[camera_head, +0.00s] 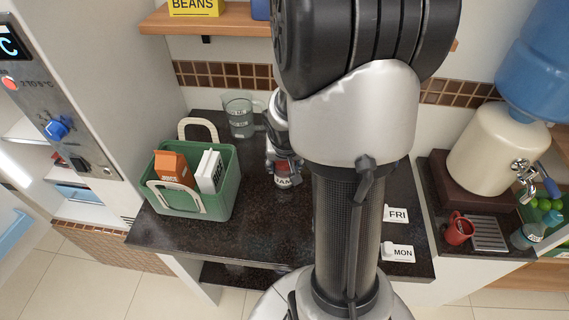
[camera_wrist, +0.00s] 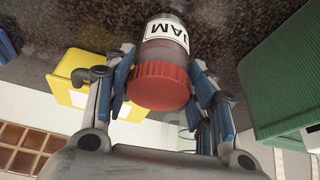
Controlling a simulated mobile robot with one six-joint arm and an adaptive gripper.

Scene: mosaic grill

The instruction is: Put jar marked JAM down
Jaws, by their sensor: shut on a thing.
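The jar marked JAM (camera_head: 283,181) has a red lid and a white label. It is at the dark countertop (camera_head: 250,232), right of the green basket. My gripper (camera_head: 284,160) is above the jar and shut on it around the lid end. In the wrist view the jar (camera_wrist: 165,50) sits between the two fingers of my gripper (camera_wrist: 160,85), with its red lid toward the palm. The jar looks upright in the head view. I cannot tell whether its base touches the counter.
A green basket (camera_head: 221,200) with cartons stands left of the jar. A clear measuring jug (camera_head: 239,116) is behind. FRI (camera_head: 396,214) and MON (camera_head: 397,252) labels lie at the right. The counter front is clear. A yellow object (camera_wrist: 75,72) shows in the wrist view.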

